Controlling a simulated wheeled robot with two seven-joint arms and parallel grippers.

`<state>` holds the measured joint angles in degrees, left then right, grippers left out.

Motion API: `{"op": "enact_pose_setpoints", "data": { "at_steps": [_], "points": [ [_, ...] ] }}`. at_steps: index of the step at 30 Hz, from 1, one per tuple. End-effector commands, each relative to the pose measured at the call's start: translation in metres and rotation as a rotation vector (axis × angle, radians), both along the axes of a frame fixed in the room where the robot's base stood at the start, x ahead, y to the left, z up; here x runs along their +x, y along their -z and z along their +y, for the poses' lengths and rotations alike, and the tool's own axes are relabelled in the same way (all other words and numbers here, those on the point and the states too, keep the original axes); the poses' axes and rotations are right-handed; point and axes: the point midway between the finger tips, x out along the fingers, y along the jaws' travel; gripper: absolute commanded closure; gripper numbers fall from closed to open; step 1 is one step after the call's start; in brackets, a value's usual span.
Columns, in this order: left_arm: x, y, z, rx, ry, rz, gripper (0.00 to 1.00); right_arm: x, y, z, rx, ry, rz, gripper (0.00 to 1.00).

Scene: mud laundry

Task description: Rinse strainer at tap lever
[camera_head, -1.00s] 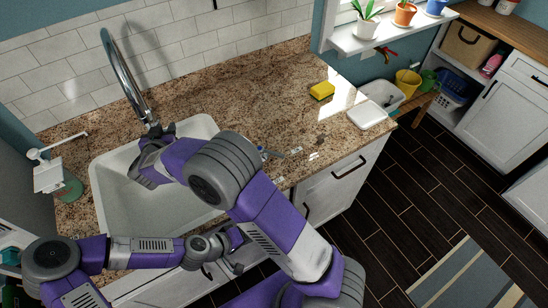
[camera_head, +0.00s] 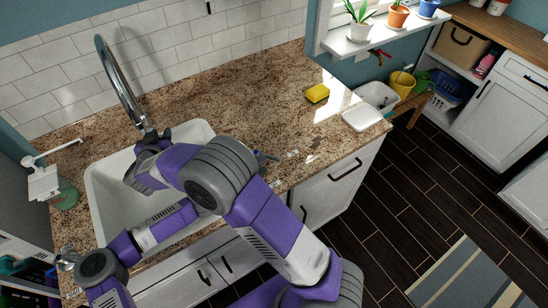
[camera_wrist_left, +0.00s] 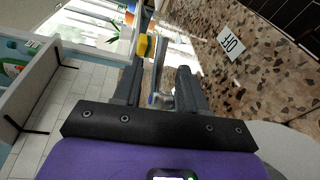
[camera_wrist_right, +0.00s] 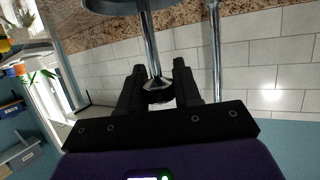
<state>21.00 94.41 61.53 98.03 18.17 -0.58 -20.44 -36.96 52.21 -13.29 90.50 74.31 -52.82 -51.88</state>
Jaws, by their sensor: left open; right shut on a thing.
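My right gripper (camera_head: 152,138) is at the tap's base over the sink's back edge. In the right wrist view it is shut on the end of a metal stem, which leads to a round metal disc, the strainer (camera_wrist_right: 115,5). My left gripper (camera_wrist_left: 158,72) is open, with the metal tap lever (camera_wrist_left: 162,85) between its fingers; contact cannot be told. In the head view the lever (camera_head: 265,155) shows a blue part on the counter right of the sink, and my right arm hides the left gripper. The curved chrome tap (camera_head: 118,75) rises behind the sink (camera_head: 100,195).
An "OFF" label (camera_wrist_left: 231,43) lies beside the lever. A yellow sponge (camera_head: 317,93) and a white dish (camera_head: 362,118) stand farther right on the counter. A soap bottle (camera_head: 66,195) stands left of the sink.

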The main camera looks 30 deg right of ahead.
Motion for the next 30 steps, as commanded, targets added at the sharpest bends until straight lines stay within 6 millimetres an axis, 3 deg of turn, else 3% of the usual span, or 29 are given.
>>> {"op": "enact_pose_setpoints", "data": {
  "at_steps": [3, 10, 23, 30],
  "points": [
    [0.003, 0.004, -0.026, 0.0, 0.002, 0.001, 0.58, 0.0, 0.0, 0.0, 0.0, 0.0, 0.0, 1.0],
    [0.008, 0.008, -0.057, 0.001, 0.001, -0.001, 0.58, 0.0, 0.0, 0.0, 0.0, 0.0, 0.0, 1.0],
    [0.01, 0.009, -0.066, 0.0, 0.0, -0.001, 0.58, 0.0, 0.0, 0.0, 0.0, 0.0, 0.0, 1.0],
    [0.01, 0.009, -0.065, 0.001, 0.0, -0.001, 0.92, 0.0, 0.0, 0.0, 0.0, 0.0, 0.0, 1.0]
  ]
}}
